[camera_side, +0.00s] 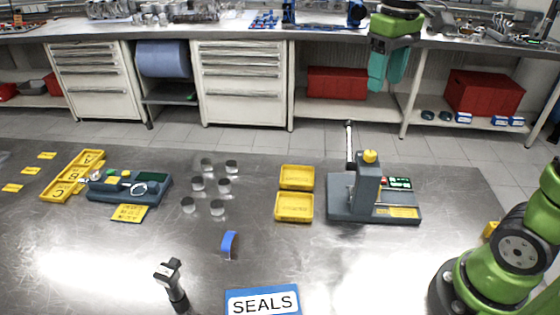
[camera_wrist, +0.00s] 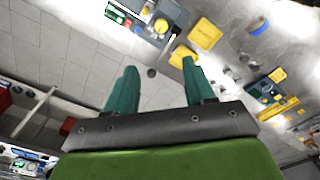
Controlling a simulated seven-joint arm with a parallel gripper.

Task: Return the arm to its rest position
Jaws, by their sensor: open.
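My gripper (camera_side: 388,68) hangs high at the upper right of the side view, above and behind the metal worktable (camera_side: 110,260). Its teal fingers point down. In the wrist view my gripper (camera_wrist: 152,90) shows two teal fingers spread apart with nothing between them. It touches nothing. My green arm stands at the right edge of the side view; the links between it and the gripper are mostly out of frame.
A grey press (camera_side: 368,190) stands on the table, left of my arm's base. Two yellow trays (camera_side: 295,207), several metal cylinders (camera_side: 198,184), a blue strip (camera_side: 228,243), a hammer-like tool (camera_side: 172,283) and a SEALS bin (camera_side: 262,302) occupy the table. Back workbenches line the wall.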

